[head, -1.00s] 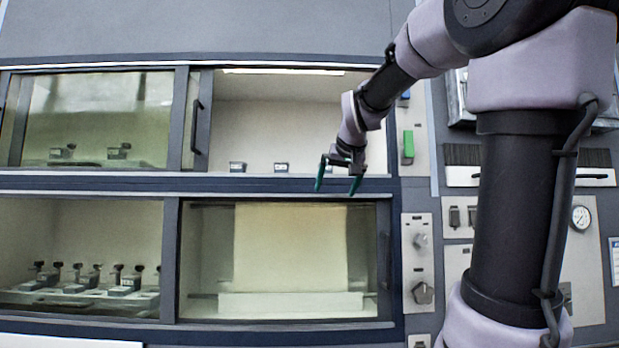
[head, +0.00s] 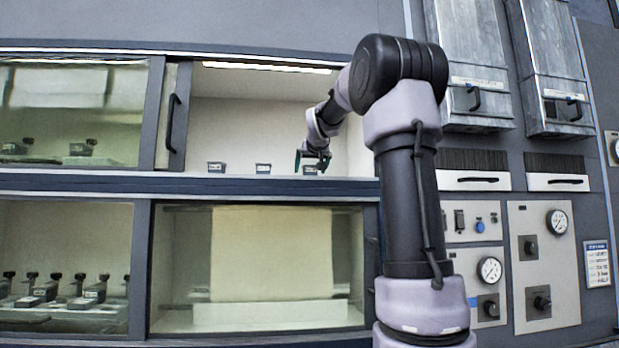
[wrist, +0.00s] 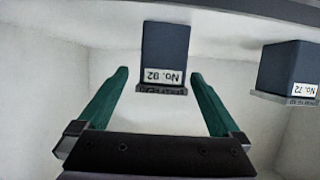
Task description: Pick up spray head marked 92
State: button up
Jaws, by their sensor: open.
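The spray head marked No. 92 (wrist: 166,52) is a dark block with a white label, which reads upside down in the wrist view. It appears between the two green fingers of my open gripper (wrist: 160,74), with a gap on each side. Whether it is between the tips or just beyond them I cannot tell. In the head view my gripper (head: 312,161) is inside the open upper right bay, at the rightmost small dark block (head: 310,171), partly covering it.
A second block marked No. 72 (wrist: 288,70) stands to the right in the wrist view. In the head view two more blocks, a middle one (head: 263,169) and a left one (head: 217,168), stand on the bay floor. A sliding glass door (head: 75,110) covers the upper left bay.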

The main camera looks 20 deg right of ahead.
aim_at(309, 173)
jog(key=x, duration=0.3)
jog(key=shift+w+f, duration=0.15)
jog(key=shift+w, duration=0.2)
grip_shut()
